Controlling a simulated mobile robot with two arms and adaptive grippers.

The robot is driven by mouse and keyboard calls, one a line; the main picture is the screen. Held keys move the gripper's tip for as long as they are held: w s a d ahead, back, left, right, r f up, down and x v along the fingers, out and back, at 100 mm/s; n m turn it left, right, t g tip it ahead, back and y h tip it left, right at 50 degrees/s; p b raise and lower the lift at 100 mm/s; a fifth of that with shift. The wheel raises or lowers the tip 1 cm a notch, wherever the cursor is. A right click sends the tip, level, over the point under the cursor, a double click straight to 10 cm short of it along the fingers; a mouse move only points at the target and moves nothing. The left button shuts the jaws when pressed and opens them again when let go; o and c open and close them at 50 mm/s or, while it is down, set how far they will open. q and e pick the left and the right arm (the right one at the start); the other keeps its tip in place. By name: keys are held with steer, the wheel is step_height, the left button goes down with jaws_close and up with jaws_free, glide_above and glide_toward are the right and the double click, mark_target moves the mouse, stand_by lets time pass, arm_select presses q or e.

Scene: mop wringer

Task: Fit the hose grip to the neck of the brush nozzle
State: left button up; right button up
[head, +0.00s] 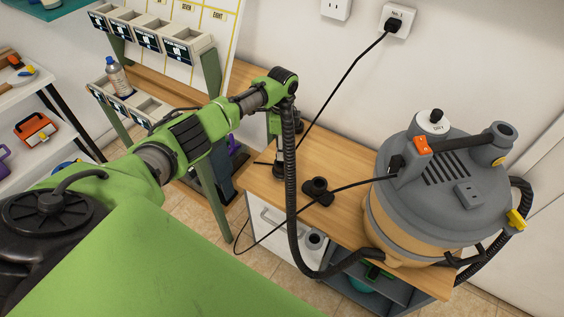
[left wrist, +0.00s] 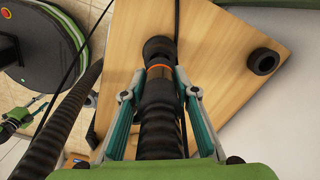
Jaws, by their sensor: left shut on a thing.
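My left gripper (head: 280,158) is above the wooden table, below the end of the green arm. In the left wrist view its two fingers (left wrist: 158,84) are closed on the black hose grip (left wrist: 158,104), which has an orange ring and a dark end beyond it. In the head view the grip is mostly hidden. The brush nozzle (head: 318,190) is black, with a round upright neck, and rests on the table right of the gripper, apart from it. My right gripper (left wrist: 38,112) appears small there.
The ribbed black hose (head: 291,190) hangs beside the gripper and curves to the vacuum (head: 440,185) on the table's right. Thin black cables (head: 340,85) cross the table and its front edge. Bins (head: 160,40) stand at the left. Some tabletop around the nozzle is bare.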

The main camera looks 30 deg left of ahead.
arm_select(q)
steer(key=shift+f+b, duration=1.05)
steer(key=shift+f, duration=0.6)
stand_by(0.5)
steer(key=o, duration=1.2)
steer(key=shift+c, duration=0.2)
step_height(320, 180, up, 12)
steer(key=shift+f, duration=0.1)
